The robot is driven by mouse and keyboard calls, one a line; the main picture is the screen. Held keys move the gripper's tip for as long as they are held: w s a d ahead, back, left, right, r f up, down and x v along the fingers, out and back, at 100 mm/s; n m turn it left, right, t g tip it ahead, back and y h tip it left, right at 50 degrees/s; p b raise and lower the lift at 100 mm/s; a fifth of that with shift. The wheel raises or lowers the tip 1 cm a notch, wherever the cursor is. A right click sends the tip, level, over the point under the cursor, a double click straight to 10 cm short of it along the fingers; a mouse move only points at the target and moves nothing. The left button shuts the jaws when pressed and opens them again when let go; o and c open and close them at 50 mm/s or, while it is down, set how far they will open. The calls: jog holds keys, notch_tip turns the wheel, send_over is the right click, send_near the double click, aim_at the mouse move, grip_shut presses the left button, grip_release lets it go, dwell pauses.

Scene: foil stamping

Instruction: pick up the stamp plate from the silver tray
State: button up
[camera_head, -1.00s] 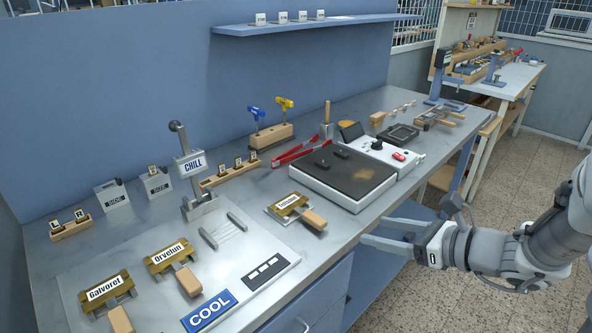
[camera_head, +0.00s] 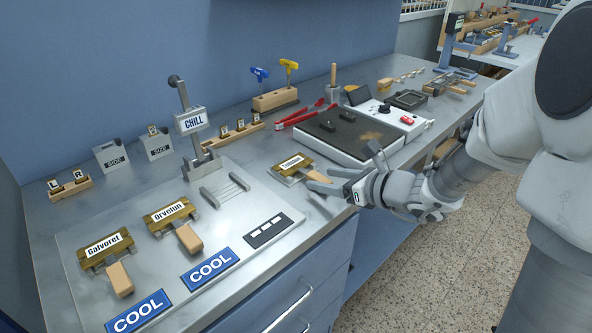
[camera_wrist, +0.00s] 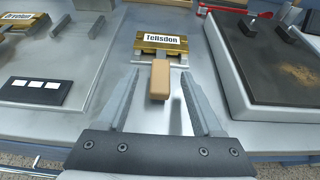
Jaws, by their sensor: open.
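A brass stamp plate (camera_head: 291,165) with a white label reading "Tensdon" and a wooden handle lies near the bench's front edge; it also shows in the wrist view (camera_wrist: 160,43). A small silver sheet, perhaps the silver tray, seems to lie under it. The handle (camera_wrist: 160,82) points toward my gripper (camera_head: 343,170). My gripper is open and empty, its fingers either side of the handle's line in the wrist view (camera_wrist: 160,76). Contact with the handle is not visible. Two similar plates, "Orvelun" (camera_head: 170,213) and "Galvoret" (camera_head: 105,248), lie on a pale flat plate (camera_head: 215,225) at left.
A hot plate unit (camera_head: 352,135) with a dark top stands close right of the Tensdon plate. Red tongs (camera_head: 300,115) lie behind. A CHILL stand (camera_head: 196,150) and blue COOL signs (camera_head: 210,266) are at left. The bench's front strip by the handle is clear.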

jog(key=shift+x, duration=1.1)
grip_shut()
dwell(0.6)
